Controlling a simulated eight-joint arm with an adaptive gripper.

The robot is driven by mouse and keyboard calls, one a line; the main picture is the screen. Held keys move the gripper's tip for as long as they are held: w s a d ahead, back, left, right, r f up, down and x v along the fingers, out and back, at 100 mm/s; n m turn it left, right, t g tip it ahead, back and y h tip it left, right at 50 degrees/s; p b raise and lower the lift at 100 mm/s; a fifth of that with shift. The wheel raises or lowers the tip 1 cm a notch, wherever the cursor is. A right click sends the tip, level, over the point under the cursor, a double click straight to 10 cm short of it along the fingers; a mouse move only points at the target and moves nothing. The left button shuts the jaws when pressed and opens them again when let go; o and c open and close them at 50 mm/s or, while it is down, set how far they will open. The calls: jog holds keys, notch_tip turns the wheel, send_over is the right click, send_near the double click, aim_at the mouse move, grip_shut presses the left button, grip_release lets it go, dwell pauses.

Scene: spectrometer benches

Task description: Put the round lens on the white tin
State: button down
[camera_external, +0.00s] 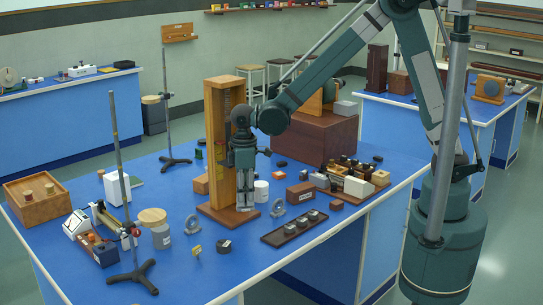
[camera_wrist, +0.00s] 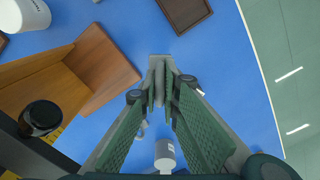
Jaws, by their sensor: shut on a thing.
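My gripper (camera_wrist: 160,72) points down just in front of the tall wooden stand in the outside view (camera_external: 243,205). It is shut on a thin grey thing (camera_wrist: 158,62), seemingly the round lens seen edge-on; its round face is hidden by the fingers. A white tin (camera_external: 261,190) stands on the blue bench, just right of and behind the gripper. A white cylinder, likely this tin (camera_wrist: 25,14), is cut off at the top left of the wrist view. Two grey ring-shaped pieces stand on the bench, one right of the gripper (camera_external: 277,208) and one left (camera_external: 191,224).
The wooden stand (camera_external: 222,125) rises beside my gripper; its base (camera_wrist: 105,68) lies left of the fingers in the wrist view. A dark tray (camera_external: 270,239) is at the right front. A wooden-lidded can (camera_external: 162,238) and a clamp stand (camera_external: 118,170) are left.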

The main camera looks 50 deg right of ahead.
jog(key=w+d+m, duration=0.2)
jog(key=w+d, duration=0.1)
jog(key=d, duration=0.5)
jog(key=w+d+m, duration=0.2)
jog(key=w+d, duration=0.1)
jog(key=d, duration=0.6)
notch_tip(320, 180, up, 7)
jog(key=n+p, duration=0.2)
jog(key=p, duration=0.5)
send_over(261, 184)
jog(key=shift+w+f, duration=0.1)
jog(key=shift+f, duration=0.05)
jog(key=shift+f, duration=3.15)
jog(key=shift+f, duration=0.1)
jog(key=shift+f, duration=1.8)
jog(key=shift+f, duration=0.15)
